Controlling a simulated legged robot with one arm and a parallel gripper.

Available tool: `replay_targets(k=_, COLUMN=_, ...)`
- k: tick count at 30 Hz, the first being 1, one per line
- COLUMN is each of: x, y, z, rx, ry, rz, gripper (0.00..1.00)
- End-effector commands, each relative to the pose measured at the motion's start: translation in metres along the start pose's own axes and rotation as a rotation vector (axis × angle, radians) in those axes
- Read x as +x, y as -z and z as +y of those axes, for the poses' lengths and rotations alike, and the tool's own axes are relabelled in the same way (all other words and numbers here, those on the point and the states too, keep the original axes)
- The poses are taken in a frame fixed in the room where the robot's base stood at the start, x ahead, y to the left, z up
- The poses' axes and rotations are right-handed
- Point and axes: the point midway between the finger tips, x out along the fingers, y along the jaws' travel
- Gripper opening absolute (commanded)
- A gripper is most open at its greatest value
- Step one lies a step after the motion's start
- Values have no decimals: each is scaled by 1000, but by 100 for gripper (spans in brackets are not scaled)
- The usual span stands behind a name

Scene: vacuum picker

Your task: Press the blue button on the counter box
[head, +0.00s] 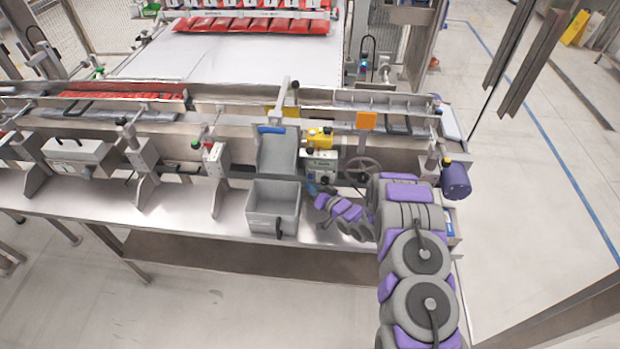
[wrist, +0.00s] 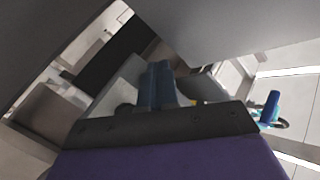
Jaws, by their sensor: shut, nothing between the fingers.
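The counter box (head: 320,164) is a small pale box with a tiny display and knobs, standing on the machine's front rail in the head view. Its blue button is too small to make out for certain. My gripper (head: 312,188) is just below and to the left of the box's lower face, seen small and partly blurred into my forearm; I cannot tell whether it touches. In the wrist view my gripper (wrist: 163,72) has its two dark blue fingers together, with nothing between them. A grey surface lies close around the fingertips, and the box face cannot be recognised there.
A yellow device (head: 320,138) sits directly above the box. A handwheel (head: 362,169) is on the right. A blue upright part (wrist: 270,107) shows at right in the wrist view. Open floor lies in front.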

Motion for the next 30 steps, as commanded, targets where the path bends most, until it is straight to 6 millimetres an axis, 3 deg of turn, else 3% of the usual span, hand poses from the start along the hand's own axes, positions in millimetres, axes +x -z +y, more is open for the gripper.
replay_targets(k=30, x=5, y=6, z=3, rx=0, ry=0, rz=1, gripper=0)
